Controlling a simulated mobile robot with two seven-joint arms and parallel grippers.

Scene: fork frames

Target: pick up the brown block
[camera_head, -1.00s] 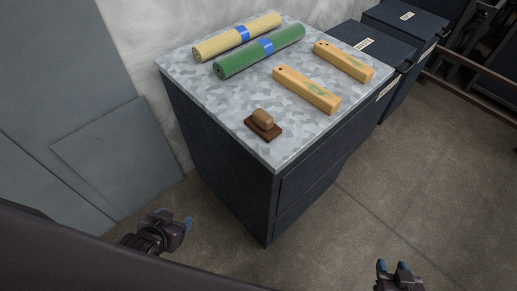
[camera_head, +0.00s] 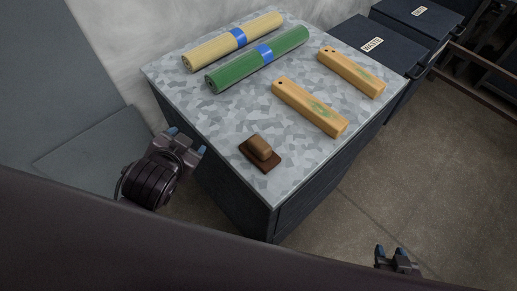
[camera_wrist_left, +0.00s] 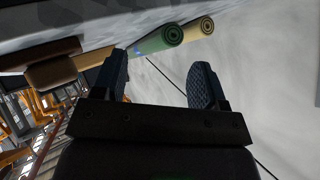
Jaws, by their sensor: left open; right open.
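The brown block (camera_head: 260,150) is a small piece with a rounded grip on a flat dark base. It lies near the front left corner of the speckled grey cabinet top (camera_head: 215,110). My left gripper (camera_head: 187,141) is open and empty, to the left of the cabinet's left edge and apart from the block. In the left wrist view its two fingers (camera_wrist_left: 160,85) stand apart with nothing between them, and a brown piece (camera_wrist_left: 52,72) shows at the left. My right gripper (camera_head: 391,252) is open and empty, low at the bottom right, away from the cabinet.
A green roll (camera_head: 240,72) and a cream roll (camera_head: 208,51), each with a blue band, lie at the back. Two yellow wooden bars (camera_head: 305,104) (camera_head: 345,70) lie to the right. Dark waste bins (camera_head: 385,48) stand beyond. Grey panels (camera_head: 60,80) stand at left.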

